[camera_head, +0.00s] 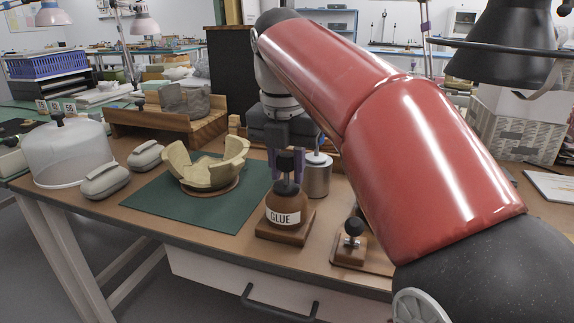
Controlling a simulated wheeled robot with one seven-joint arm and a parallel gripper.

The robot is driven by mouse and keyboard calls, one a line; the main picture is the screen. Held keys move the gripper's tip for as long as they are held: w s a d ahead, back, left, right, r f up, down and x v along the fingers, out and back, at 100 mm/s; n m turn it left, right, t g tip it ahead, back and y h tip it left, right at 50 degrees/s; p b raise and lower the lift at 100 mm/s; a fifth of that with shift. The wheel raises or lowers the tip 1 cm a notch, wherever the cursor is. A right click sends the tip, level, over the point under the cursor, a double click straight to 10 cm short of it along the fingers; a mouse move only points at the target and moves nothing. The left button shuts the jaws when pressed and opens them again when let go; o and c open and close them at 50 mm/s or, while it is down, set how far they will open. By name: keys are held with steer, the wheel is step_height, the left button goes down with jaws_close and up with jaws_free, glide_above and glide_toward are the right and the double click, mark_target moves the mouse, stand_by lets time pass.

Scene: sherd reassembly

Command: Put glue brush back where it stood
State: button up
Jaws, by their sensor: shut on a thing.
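The brown glue bottle (288,207) with a white GLUE label stands upright on a small wooden base near the table's front edge. My gripper (287,170) is right above the bottle, fingers pointing down, shut on the dark top of the glue brush (287,187). The brush's dark cap sits at the bottle's mouth; whether it is fully seated I cannot tell. The brush's lower part is hidden, apparently inside the bottle.
A partly built pale bowl (205,168) stands on a green mat (150,196) left of the bottle. A metal canister (317,177) stands close behind right. A wooden block with a black knob (353,240) is at the front right. A clear dome (68,150) stands far left.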

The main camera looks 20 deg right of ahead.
steer(key=o, duration=0.9)
steer(key=shift+c, duration=0.2)
steer(key=r+p, duration=0.1)
steer(key=r, duration=0.4)
steer(key=r+p, duration=0.1)
steer(key=r, duration=0.1)
steer(key=shift+s+a+r+p, duration=0.3)
steer(key=shift+s+r+p, duration=0.05)
steer(key=shift+s+r, duration=0.05)
